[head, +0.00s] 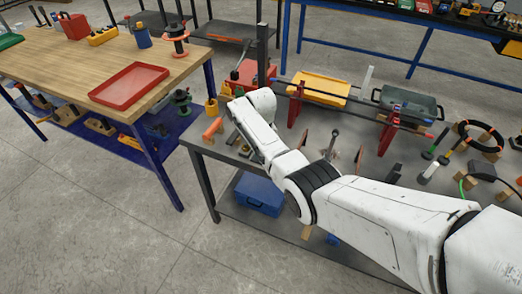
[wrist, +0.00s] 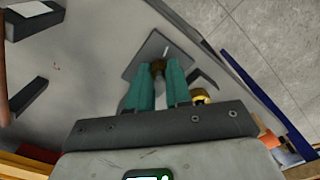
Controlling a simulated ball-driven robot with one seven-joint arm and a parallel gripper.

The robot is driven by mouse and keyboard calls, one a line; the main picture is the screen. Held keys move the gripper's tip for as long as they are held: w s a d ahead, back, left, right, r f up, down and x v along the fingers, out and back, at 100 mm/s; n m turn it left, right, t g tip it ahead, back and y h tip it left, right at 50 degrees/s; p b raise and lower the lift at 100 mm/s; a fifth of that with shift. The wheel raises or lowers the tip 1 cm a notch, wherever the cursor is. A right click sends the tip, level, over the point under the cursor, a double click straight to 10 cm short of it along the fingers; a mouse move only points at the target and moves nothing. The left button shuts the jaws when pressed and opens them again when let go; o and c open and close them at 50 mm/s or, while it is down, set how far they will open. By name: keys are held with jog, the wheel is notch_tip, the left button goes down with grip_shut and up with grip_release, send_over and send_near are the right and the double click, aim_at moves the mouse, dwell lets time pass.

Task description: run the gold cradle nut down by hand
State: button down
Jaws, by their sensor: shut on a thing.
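In the wrist view my gripper (wrist: 158,76) has two teal fingers, close together at their tips. They are shut on a small brownish-gold piece, which I take to be the gold cradle nut (wrist: 158,66). A thin rod (wrist: 165,51) shows just beyond the nut, over a flat grey plate (wrist: 148,54). The fingertips cover much of the nut, so its height on the rod and any thread cannot be told. In the head view my white arm reaches over the grey bench, and its own links hide the fingers and the nut.
The grey bench (head: 224,157) holds red stands (head: 296,105), a yellow tray (head: 318,88), a grey-green bin (head: 408,104) and a black ring (head: 478,139). A yellow, dark-topped item (wrist: 201,96) is close right of my fingers. A wooden table (head: 60,55) stands left, across open floor.

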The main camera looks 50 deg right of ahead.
jog(key=shift+r, duration=0.1)
dwell(0.4)
jog(key=c, duration=1)
grip_release()
jog(key=shift+c, duration=0.2)
notch_tip(320, 180, up, 11)
jog(key=s+a+f+n, duration=0.2)
jog(key=s+a+f, duration=1)
jog(key=s, duration=0.4)
jog(key=s+a+r+n, duration=0.1)
jog(key=s+a, duration=0.1)
jog(key=s, duration=0.7)
jog(key=s+a+r+t, duration=0.1)
jog(key=s+a, duration=0.2)
jog(key=s, duration=0.6)
jog(key=shift+s+a+r+n, duration=0.3)
jog(key=shift+s+a+n, duration=0.05)
jog(key=shift+s+n, duration=0.05)
